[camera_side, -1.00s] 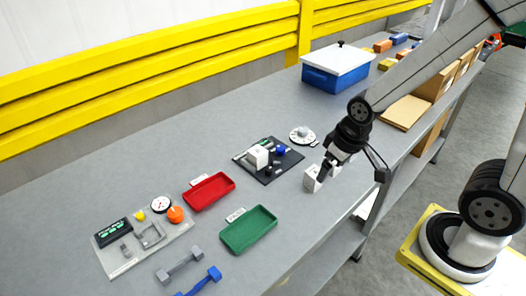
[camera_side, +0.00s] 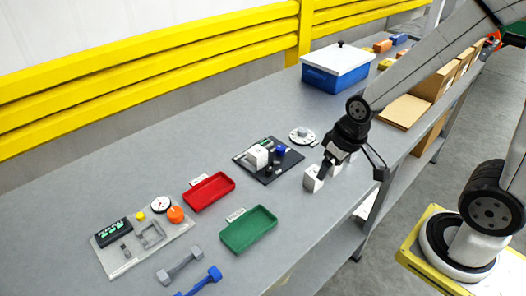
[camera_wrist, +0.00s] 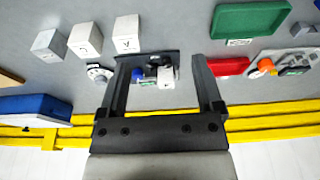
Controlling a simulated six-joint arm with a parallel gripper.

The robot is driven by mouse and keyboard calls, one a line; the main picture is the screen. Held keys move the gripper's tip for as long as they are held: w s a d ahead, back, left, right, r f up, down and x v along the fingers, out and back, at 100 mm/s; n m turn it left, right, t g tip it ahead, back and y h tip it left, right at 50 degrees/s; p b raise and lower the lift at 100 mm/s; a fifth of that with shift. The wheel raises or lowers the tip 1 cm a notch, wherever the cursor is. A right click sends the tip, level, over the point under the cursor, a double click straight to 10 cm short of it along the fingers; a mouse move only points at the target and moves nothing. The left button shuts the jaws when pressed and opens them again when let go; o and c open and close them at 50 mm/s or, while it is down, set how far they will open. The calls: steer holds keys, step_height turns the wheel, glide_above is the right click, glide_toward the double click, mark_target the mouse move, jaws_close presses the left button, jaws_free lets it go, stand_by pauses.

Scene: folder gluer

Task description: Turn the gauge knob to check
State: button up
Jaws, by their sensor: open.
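A round white dial with a grey knob (camera_side: 302,134) sits on the bench, beyond my gripper in the side view. The wrist view shows the dial (camera_wrist: 98,73) just left of my left finger. A round white gauge (camera_side: 161,204) and an orange knob (camera_side: 176,214) sit on a grey panel (camera_side: 124,266) at the bench's left; the orange knob also shows in the wrist view (camera_wrist: 265,65). I cannot tell which knob is the gauge knob. My gripper (camera_side: 323,172) is open and points down near the white cubes. In the wrist view, nothing is held between its fingers (camera_wrist: 163,62).
White cubes (camera_side: 312,179) stand beside my gripper. A black plate (camera_side: 251,167) carries a white block and a blue knob. Red (camera_side: 208,192) and green (camera_side: 248,230) trays lie left. A blue box with a white lid (camera_side: 335,72) stands behind.

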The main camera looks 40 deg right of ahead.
steer(key=w+d+f+n+g, duration=0.1)
steer(key=w+d+n, duration=0.3)
steer(key=w, duration=0.9)
steer(key=n+g, duration=0.2)
steer(key=n, duration=0.3)
glide_above(281, 147)
step_height(281, 147, down, 5)
steer(key=shift+s+a+f, duration=0.1)
steer(key=shift+f, duration=0.1)
steer(key=shift+f, duration=3.9)
jaws_close()
